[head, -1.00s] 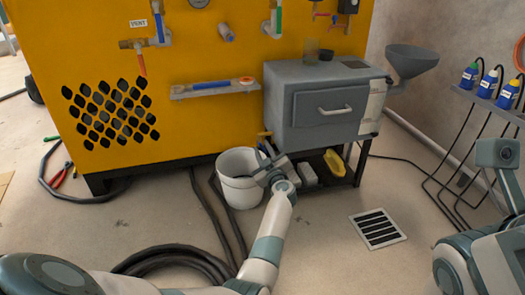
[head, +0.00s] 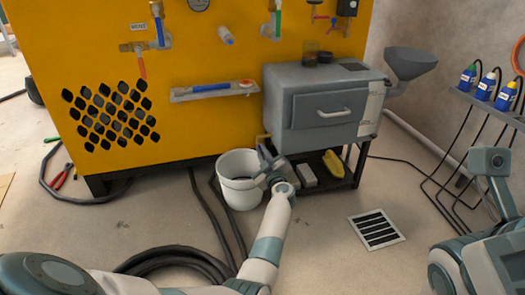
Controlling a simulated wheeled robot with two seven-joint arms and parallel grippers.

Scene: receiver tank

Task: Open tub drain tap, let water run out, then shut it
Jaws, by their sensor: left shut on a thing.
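The grey tub (head: 300,135) stands on a dark stand against the yellow machine. A small brass-yellow drain tap (head: 263,137) sticks out low on its left side. A white bucket (head: 240,190) stands on the floor below the tap. My left gripper (head: 264,153) is at the tap, above the bucket's right rim, and is shut on the tap's handle. The fingers hide most of the handle, so I cannot tell how far it is turned. No water stream can be made out. Only links of my right arm show at the right; its gripper is out of view.
A yellow item (head: 333,164) and a pale block (head: 306,176) lie on the stand's lower shelf. A floor drain grate (head: 376,229) is at the right. A coiled black hose (head: 170,262) lies in front. A bottle rack (head: 492,105) stands at the far right.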

